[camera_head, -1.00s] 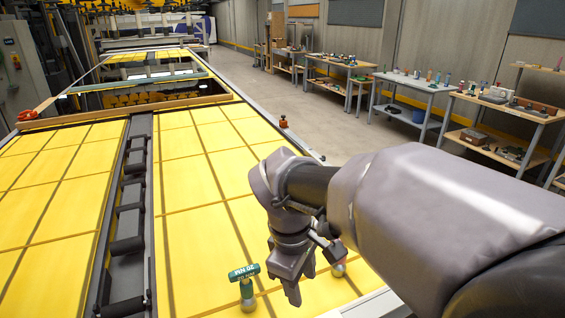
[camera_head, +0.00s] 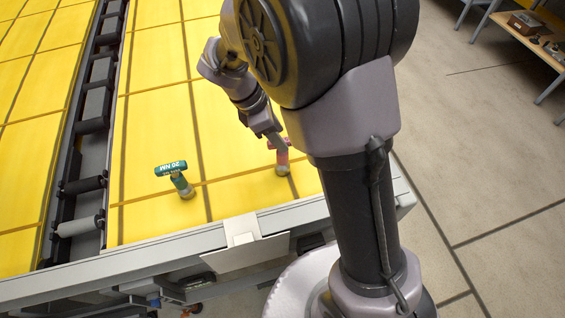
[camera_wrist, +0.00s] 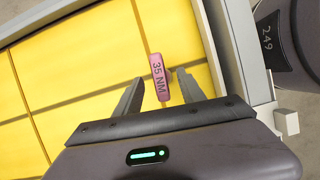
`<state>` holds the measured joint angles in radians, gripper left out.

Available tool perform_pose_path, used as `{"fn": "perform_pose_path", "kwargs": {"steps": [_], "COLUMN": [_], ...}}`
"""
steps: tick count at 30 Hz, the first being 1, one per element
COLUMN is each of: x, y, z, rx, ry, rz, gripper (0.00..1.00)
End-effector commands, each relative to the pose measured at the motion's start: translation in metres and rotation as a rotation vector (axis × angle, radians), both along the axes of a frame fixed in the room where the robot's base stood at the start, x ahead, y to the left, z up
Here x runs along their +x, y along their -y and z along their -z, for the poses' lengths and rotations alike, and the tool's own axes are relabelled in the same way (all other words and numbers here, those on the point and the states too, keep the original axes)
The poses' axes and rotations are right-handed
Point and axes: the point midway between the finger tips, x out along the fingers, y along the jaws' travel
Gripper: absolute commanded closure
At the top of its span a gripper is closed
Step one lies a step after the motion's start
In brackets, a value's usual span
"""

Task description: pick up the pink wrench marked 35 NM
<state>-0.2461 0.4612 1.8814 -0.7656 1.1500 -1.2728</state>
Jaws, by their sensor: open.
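The pink wrench (camera_head: 282,157) stands upright on the yellow panel surface near its front edge. Its T-shaped top is partly hidden by my gripper in the head view. In the wrist view the pink bar marked 35 NM (camera_wrist: 158,76) lies between my two fingers in the picture, with a gap on each side. My gripper (camera_head: 270,138) is open and close to the wrench's top. It also shows at the bottom of the wrist view (camera_wrist: 160,82). Whether the fingers are level with the bar or above it I cannot tell.
A green wrench marked 20 NM (camera_head: 175,178) stands to the left on the same panel (camera_head: 150,120). A dark roller track (camera_head: 95,125) runs further left. A grey frame edge (camera_head: 170,243) borders the front. Bare floor (camera_head: 480,150) lies to the right.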

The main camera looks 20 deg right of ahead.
Motion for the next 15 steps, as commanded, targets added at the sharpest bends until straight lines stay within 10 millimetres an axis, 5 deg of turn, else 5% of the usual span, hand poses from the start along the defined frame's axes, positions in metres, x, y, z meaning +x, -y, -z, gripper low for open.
{"fn": "perform_pose_path", "kwargs": {"steps": [9,15], "x": [-0.001,-0.001], "y": [0.016,0.022], "z": [0.052,0.064], "rx": [0.0,0.001], "ry": [-0.001,0.0], "rz": [0.002,0.001], "gripper": [0.53,0.53]}}
